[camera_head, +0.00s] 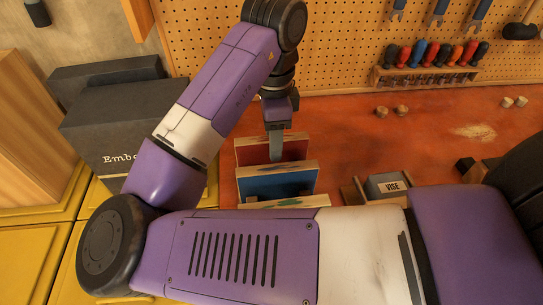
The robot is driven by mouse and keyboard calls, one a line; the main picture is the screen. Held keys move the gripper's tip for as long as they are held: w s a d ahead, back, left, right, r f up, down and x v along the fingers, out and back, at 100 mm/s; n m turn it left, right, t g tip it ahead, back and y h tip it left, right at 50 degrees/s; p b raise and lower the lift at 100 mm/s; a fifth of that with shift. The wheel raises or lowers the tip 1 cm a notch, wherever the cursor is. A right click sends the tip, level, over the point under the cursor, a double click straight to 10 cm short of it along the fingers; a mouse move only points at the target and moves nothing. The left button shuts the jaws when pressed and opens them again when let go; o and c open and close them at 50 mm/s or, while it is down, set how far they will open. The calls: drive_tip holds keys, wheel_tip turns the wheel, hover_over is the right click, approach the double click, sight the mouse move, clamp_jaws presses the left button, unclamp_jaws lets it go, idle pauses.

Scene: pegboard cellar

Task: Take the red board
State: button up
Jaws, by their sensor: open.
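The red board (297,149) stands upright on the orange-red bench, with a pale wooden top edge. A blue board (285,185) stands in front of it, nearer to me, and hides its lower part. My gripper (275,147) points down from above at the red board, and its finger overlaps the board's face in the picture. The jaws are open. I see the fingers nearly edge-on, so I cannot tell whether they straddle the board or touch it.
Another board edge (290,203) shows nearest me, mostly behind my arm. A grey vise (388,187) labelled "VISE" is to the right. Dark boxes (112,125) stand at left. A screwdriver rack (428,75) hangs on the pegboard. The bench beyond the vise is mostly clear.

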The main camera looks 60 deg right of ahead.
drive_tip(key=f, duration=0.5)
drive_tip(key=shift+w+f, duration=0.2)
drive_tip(key=shift+f, duration=0.1)
clamp_jaws()
